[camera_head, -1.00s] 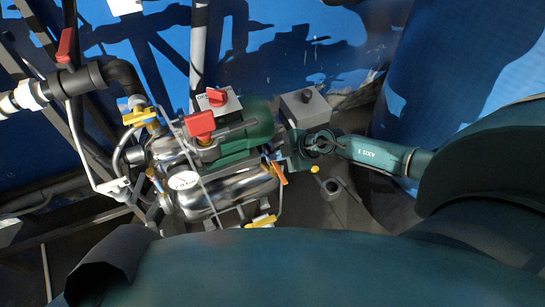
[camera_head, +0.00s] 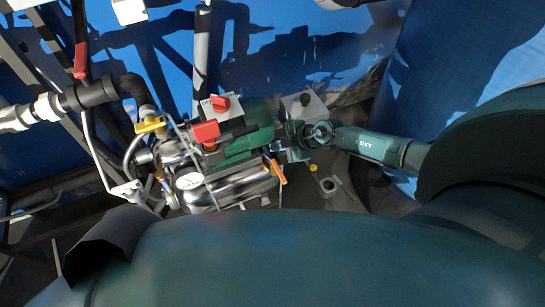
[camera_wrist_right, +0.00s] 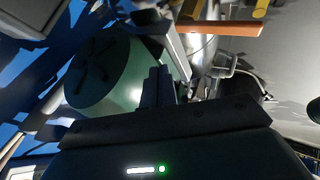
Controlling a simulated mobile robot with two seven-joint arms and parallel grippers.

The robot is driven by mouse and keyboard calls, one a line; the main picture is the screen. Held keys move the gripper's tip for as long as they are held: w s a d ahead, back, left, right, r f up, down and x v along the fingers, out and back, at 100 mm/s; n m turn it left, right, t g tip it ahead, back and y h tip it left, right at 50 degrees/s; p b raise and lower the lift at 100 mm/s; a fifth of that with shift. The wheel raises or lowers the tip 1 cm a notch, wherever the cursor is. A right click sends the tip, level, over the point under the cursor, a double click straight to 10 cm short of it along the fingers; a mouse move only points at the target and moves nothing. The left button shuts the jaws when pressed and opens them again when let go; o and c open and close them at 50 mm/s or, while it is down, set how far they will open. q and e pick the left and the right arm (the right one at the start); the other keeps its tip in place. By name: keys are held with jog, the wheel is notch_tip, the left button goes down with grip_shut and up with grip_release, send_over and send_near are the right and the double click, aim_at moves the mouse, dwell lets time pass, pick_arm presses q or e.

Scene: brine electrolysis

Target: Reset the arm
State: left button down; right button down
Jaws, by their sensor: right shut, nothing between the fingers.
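My right arm comes in from the right in the head view, and its gripper (camera_head: 284,146) is beside the right end of the green motor (camera_head: 246,129). In the right wrist view the gripper's fingers (camera_wrist_right: 158,88) are together, with nothing between them. They point at the green motor housing (camera_wrist_right: 105,78), which has a dark cross-shaped mark on its end. I cannot tell whether they touch it. An orange lever (camera_wrist_right: 232,29) crosses above right of the fingers; it also shows in the head view (camera_head: 278,172). My left gripper is not in view.
Shiny metal tanks (camera_head: 230,188) with a round gauge (camera_head: 188,181) stand below the motor. Red handles (camera_head: 206,131), a red-knobbed box (camera_head: 221,104), a yellow valve lever (camera_head: 150,125) and dark pipes (camera_head: 92,95) crowd the left. A grey box (camera_head: 304,105) stands behind my gripper.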

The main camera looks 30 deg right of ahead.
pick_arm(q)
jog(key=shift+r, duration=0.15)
